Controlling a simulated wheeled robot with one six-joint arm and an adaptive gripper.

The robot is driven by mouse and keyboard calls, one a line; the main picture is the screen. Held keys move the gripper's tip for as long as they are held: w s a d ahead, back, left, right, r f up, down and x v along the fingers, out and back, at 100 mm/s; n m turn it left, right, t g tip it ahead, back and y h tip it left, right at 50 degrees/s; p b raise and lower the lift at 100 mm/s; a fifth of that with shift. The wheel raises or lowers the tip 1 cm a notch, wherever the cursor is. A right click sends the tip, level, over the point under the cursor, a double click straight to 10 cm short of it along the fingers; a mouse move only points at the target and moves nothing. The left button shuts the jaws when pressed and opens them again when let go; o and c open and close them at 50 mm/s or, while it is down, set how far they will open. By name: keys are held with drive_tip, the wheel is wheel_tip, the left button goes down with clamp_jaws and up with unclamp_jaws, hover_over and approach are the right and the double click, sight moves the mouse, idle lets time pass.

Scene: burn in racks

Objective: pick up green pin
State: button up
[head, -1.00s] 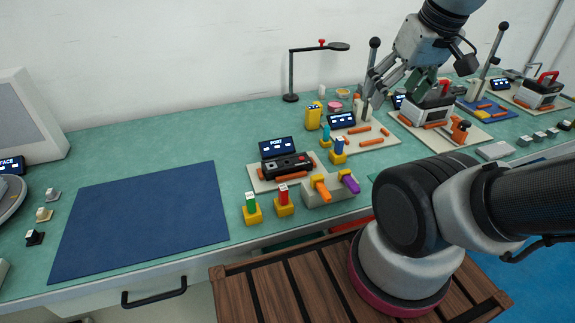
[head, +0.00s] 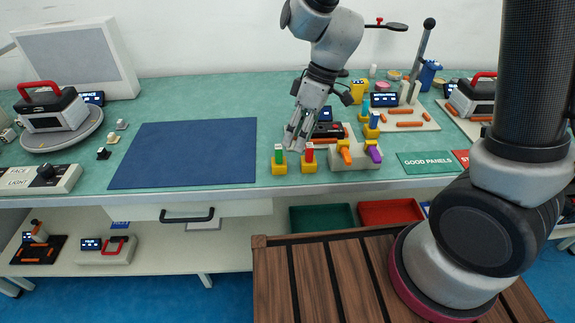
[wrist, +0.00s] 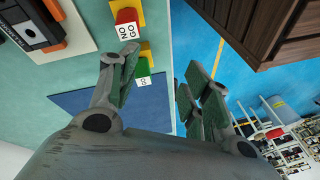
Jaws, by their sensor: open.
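The green pin (head: 279,154) stands upright in a yellow block near the front edge of the bench, left of a similar red pin (head: 310,153) in its own yellow block. In the wrist view the green pin (wrist: 142,67) has a white label on its end and sits just beyond one finger, with the red pin (wrist: 126,16) above it in the picture. My gripper (head: 297,143) is open and empty, pointing down above and close to the two pins. In the wrist view, my gripper's fingers (wrist: 160,90) are spread apart, with the bench edge and floor between them.
A black device (head: 327,130) lies behind my gripper. A blue mat (head: 182,155) left of the pins is bare. Wooden slats (head: 330,285) are below the bench front.

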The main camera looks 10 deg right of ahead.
sight(280, 147)
drive_tip(key=a+f+n, duration=0.1)
drive_tip(key=f, duration=0.1)
drive_tip(key=w+a+f+n+t, duration=0.1)
drive_tip(key=a+f+n, duration=0.1)
drive_tip(key=w+a+f+n, duration=0.1)
drive_tip(key=f+n, duration=0.1)
drive_tip(key=shift+w+a+f+y, duration=0.25)
drive_tip(key=shift+a+y, duration=0.15)
clamp_jaws()
